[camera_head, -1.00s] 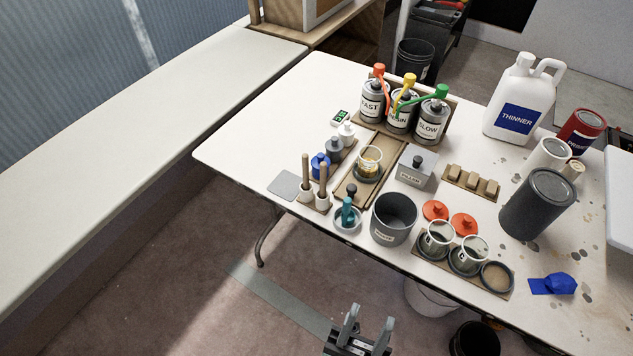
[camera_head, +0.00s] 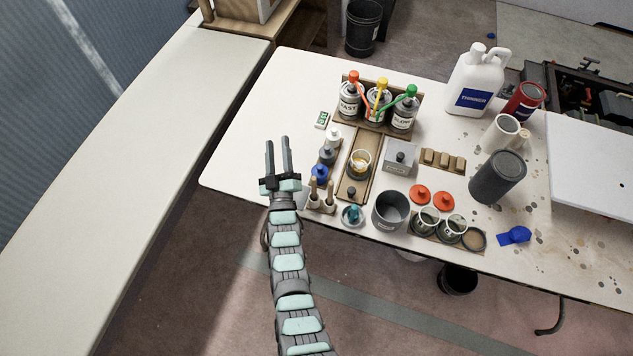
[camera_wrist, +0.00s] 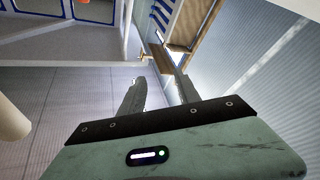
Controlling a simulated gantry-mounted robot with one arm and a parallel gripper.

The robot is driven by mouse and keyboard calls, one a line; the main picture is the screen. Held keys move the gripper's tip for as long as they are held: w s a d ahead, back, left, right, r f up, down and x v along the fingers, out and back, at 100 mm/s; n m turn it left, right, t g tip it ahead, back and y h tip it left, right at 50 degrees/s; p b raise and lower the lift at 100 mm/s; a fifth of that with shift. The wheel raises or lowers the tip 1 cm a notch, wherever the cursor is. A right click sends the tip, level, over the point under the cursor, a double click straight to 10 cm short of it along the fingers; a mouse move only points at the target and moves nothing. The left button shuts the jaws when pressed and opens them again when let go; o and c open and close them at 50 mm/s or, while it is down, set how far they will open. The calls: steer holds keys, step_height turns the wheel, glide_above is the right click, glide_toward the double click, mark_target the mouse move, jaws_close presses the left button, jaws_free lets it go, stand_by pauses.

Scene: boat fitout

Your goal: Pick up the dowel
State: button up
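Two slim wooden sticks stand upright in pale holders near the table's left front corner in the head view; the left stick (camera_head: 313,186) and the right stick (camera_head: 330,189) look like dowels. I cannot tell which one the task names. My gripper (camera_head: 278,140) is left of them, over the table's left part, with its fingers pointing towards the back of the table. The two fingers are apart with nothing between them. The wrist view shows the same empty gap between the fingertips (camera_wrist: 158,88) and no stick.
A blue-capped bottle (camera_head: 320,174) stands just behind the sticks. A small teal-handled item in a dish (camera_head: 352,215) and a grey bucket (camera_head: 391,210) are to their right. Labelled cans (camera_head: 377,107) stand at the back. A long pale bench (camera_head: 130,140) runs along the left.

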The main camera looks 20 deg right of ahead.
steer(key=w+n+g+y+p, duration=0.2)
steer(key=w+n+g+p, duration=0.1)
steer(key=w+p, duration=0.3)
step_height(320, 180, up, 8)
steer(key=n+g+y+p, duration=0.3)
steer(key=n+g+p, duration=1.4)
steer(key=g+p, duration=0.15)
glide_above(331, 183)
steer(key=shift+a+t, duration=0.25)
steer(key=shift+t, duration=0.1)
steer(key=f+b, duration=0.6)
steer(key=f, duration=0.1)
steer(key=f+b, duration=0.3)
steer(key=f, duration=0.1)
steer(key=shift+d+b, duration=0.3)
steer(key=shift+b, duration=0.05)
steer(key=shift+r, duration=0.15)
